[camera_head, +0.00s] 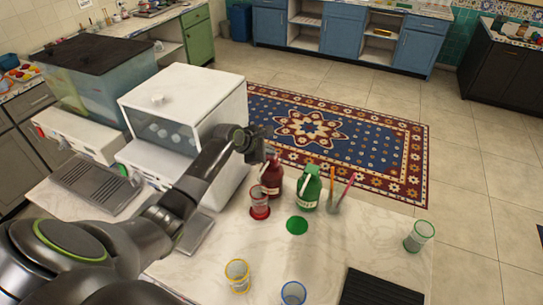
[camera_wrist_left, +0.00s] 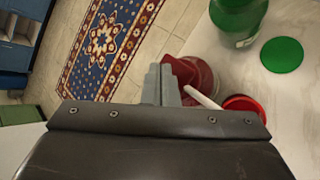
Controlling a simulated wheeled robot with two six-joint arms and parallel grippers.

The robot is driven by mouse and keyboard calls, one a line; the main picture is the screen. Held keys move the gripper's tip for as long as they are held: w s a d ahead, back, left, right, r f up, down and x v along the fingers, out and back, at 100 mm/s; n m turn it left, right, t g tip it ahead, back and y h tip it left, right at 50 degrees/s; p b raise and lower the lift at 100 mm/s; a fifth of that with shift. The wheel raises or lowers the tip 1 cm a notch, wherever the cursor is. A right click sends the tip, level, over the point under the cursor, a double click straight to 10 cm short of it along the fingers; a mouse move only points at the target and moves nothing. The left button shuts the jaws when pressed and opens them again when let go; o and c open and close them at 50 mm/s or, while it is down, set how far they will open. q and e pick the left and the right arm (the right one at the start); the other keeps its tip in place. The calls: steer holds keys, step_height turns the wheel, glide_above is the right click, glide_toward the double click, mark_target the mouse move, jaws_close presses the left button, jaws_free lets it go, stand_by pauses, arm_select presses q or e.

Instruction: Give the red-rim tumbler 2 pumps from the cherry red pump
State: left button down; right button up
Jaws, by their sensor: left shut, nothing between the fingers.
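The cherry red pump bottle (camera_head: 271,181) stands on the pale counter; in the wrist view its red body and head (camera_wrist_left: 198,75) show with a white spout pointing toward a red round shape (camera_wrist_left: 243,104). The red-rim tumbler (camera_head: 259,197) is clear and stands just left of the bottle, at a red disc (camera_head: 260,213). My left gripper (camera_head: 269,154) is shut and empty, at the top of the red pump and partly hiding it. Its fingers (camera_wrist_left: 161,84) appear beside the pump head in the wrist view; whether they touch it I cannot tell. My right gripper is not in view.
A green pump bottle (camera_head: 308,192) stands close right, with a green disc (camera_head: 297,226) in front. A cup with coloured sticks (camera_head: 335,199) is beside it. Yellow-rim (camera_head: 237,276), blue-rim (camera_head: 293,294) and green-rim (camera_head: 419,237) tumblers stand apart. A white machine (camera_head: 182,115) is left.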

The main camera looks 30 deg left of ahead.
mark_target(268, 158)
arm_select(q)
steer(key=shift+s+f+b, duration=0.15)
steer(key=shift+f+b, duration=0.25)
steer(key=shift+f, duration=0.75)
stand_by(0.9)
steer(key=shift+r, duration=0.15)
steer(key=shift+r+p, duration=0.65)
steer(key=shift+r, duration=0.65)
steer(key=shift+w+r, duration=0.15)
steer(key=shift+w, duration=0.05)
steer(key=shift+r, duration=2.4)
steer(key=shift+f, duration=0.1)
